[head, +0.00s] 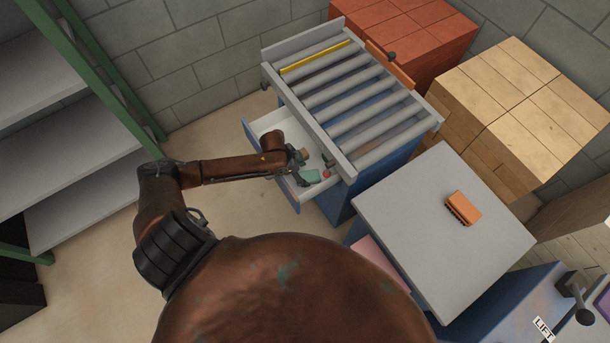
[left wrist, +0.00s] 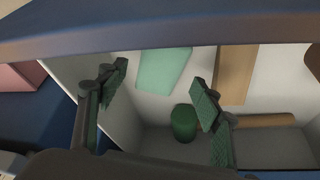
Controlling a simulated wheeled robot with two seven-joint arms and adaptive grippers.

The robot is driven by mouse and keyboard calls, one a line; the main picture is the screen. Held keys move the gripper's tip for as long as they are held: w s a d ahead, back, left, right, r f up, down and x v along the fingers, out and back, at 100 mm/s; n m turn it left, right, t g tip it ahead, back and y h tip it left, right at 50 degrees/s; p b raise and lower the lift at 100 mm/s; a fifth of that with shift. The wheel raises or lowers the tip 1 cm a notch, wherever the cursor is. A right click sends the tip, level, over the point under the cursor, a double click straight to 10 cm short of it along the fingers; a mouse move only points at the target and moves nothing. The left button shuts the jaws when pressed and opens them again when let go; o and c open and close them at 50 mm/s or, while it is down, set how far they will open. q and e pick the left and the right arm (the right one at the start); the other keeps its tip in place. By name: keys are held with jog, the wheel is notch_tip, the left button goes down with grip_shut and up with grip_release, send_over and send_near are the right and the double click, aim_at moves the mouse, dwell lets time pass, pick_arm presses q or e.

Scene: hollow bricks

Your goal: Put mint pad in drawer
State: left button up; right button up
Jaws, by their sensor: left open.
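The drawer (head: 264,122) is pulled out from the blue roller-top cabinet, with a white inside. The mint pad (left wrist: 165,68) lies flat on the white drawer floor in the left wrist view, partly cut off by the blue drawer front edge. It also shows in the head view (head: 310,176). My left gripper (head: 298,163) is over the drawer. In the left wrist view its open fingers (left wrist: 160,93) are spread on both sides, with nothing between them; the pad lies beyond the fingertips. My right gripper is not in view.
The drawer also holds a green cylinder (left wrist: 183,122), a tan wooden strip (left wrist: 235,72) and a small red item (head: 327,173). Beside the cabinet a grey tabletop (head: 420,225) carries an orange brush-like block (head: 463,208). Green-framed shelves (head: 75,130) stand left.

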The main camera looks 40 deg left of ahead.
pick_arm(q)
jog(key=p+v, duration=0.2)
jog(key=v, duration=0.7)
